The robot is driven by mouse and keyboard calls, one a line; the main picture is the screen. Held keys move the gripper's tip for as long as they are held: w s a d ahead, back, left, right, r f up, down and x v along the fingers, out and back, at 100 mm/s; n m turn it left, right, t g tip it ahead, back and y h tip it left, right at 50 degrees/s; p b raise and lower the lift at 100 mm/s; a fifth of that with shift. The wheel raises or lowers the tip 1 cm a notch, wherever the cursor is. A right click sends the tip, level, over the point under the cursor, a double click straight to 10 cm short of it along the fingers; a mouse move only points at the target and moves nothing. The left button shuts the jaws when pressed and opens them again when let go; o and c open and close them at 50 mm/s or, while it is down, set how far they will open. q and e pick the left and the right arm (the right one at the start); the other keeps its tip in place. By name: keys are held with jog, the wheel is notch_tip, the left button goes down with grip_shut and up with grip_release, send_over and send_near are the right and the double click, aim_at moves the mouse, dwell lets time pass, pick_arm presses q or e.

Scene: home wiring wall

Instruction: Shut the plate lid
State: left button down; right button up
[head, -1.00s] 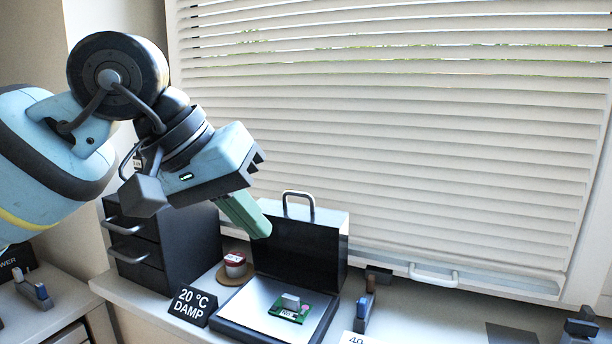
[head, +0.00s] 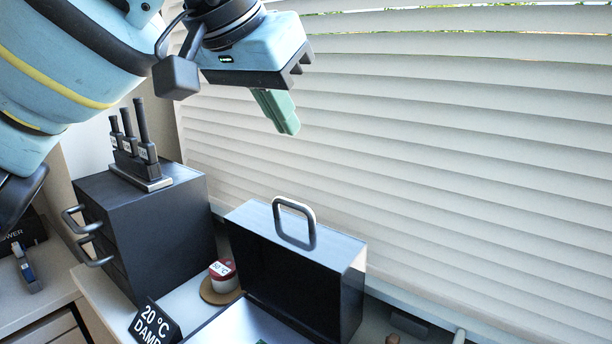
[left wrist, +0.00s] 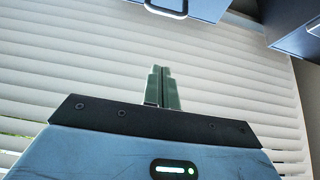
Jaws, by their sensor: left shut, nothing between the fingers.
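The plate lid (head: 345,300) is a dark panel with a grey loop handle (head: 295,225) on its top edge. It stands upright, open, at the back of its box. The pale plate (head: 235,325) lies flat in front of it, cut off by the bottom of the head view, with only a green sliver of the board on it showing. My left gripper (head: 290,130), with green fingers, is shut and empty, above the lid and clear of it. Its closed fingers also show in the left wrist view (left wrist: 162,70). My right gripper is not in view.
A dark drawer cabinet (head: 165,235) with a rack of black tools (head: 140,165) on top stands left of the lid. Window blinds (head: 480,180) rise close behind.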

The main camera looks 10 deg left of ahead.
pick_arm(q)
send_over(293, 223)
jog(key=w, duration=0.1)
notch_tip(293, 223, down, 9)
jog(key=shift+d+r, duration=0.1)
jog(key=shift+s+f, duration=0.25)
jog(key=shift+s, duration=0.2)
jog(key=shift+a, duration=0.2)
